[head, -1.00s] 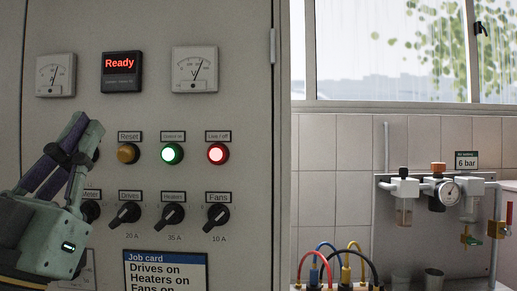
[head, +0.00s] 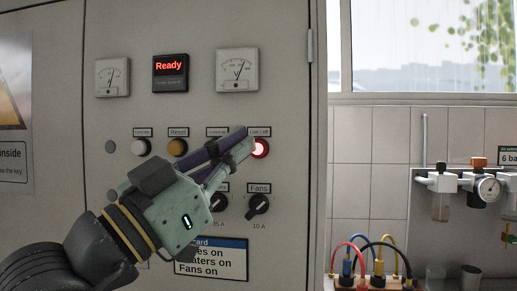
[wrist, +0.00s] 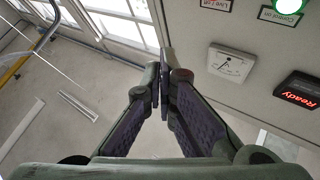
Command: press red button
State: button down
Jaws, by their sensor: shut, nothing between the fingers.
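The red button (head: 261,149) is lit and sits on the grey cabinet panel (head: 285,90) under a small label, at the right end of a row. My gripper (head: 243,140) is shut and empty, reaching up and right across the panel. In the head view its fingertips overlap the left side of the red button; I cannot tell whether they touch it. In the wrist view the closed fingertips (wrist: 165,60) point up toward the panel edge, and the red button is not visible there. The lit green button (wrist: 291,9) shows at the wrist view's top edge.
Below are rotary switches, with Fans (head: 258,204) clear of my gripper. A job card (head: 222,244) is partly behind my gripper. Coloured cables (head: 361,255) stand right of the cabinet.

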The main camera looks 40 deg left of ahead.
aim_at(258, 149)
jog(key=w+a+p, duration=0.1)
jog(key=w+a, duration=0.3)
jog(key=w, duration=0.3)
jog(key=shift+a, duration=0.2)
jog(key=shift+w, duration=0.15)
dwell(1.2)
jog(key=shift+w+a, duration=0.2)
jog(key=shift+w, duration=0.1)
jog(key=shift+w+a, duration=0.25)
jog(key=shift+w, duration=0.15)
dwell(1.0)
jog(key=shift+s+d, duration=0.45)
jog(key=shift+s, duration=0.3)
